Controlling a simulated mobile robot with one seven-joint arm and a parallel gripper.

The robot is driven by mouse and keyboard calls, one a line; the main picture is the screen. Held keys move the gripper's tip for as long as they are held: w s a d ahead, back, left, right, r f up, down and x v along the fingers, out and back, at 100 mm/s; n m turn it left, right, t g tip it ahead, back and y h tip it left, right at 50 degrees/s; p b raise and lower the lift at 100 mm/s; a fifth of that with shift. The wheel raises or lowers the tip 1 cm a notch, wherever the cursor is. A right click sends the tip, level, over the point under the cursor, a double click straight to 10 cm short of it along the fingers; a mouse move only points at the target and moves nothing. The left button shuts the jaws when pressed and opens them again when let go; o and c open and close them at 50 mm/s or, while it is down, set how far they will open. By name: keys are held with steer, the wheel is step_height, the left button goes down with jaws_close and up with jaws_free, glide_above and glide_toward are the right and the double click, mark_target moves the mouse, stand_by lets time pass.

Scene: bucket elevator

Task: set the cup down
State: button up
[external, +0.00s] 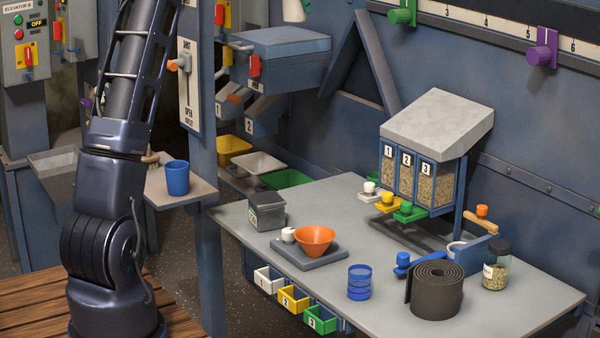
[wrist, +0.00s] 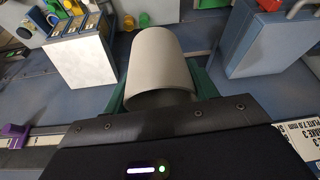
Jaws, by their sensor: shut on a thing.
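The cup is a light grey, plain cylinder. In the wrist view the cup (wrist: 158,50) sits between the two green fingers of my gripper (wrist: 160,72), which is shut on it. One open end of the cup faces the camera and its inside looks dark. In the external view a pale cup (external: 293,10) shows at the top edge, held high above the table and cut off by the frame. Most of my gripper is out of that view. The cup touches no surface that I can see.
Below is a grey table (external: 340,210) with an orange bowl (external: 314,238) on a scale, a blue ringed container (external: 360,282), a black roll (external: 434,290), a jar (external: 496,270) and a grain dispenser (external: 420,150). A blue cup (external: 177,178) stands on a side shelf. The table's middle has free room.

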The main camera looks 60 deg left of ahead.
steer(key=w+d+f, duration=0.2)
steer(key=d+f, duration=0.2)
steer(key=f, duration=0.6)
steer(key=w+d+f+m, duration=0.15)
steer(key=d+f, duration=0.25)
steer(key=f, duration=0.7)
steer(key=w+d+f, duration=0.3)
steer(key=d+f, duration=0.1)
steer(key=f, duration=0.6)
steer(key=shift+h, duration=0.3)
steer(key=shift+d+f, duration=0.15)
steer(key=shift+f, duration=10.15)
steer(key=shift+f, duration=0.1)
steer(key=o, duration=0.6)
steer(key=shift+f, duration=0.1)
steer(key=o, duration=0.4)
steer(key=shift+c, duration=0.2)
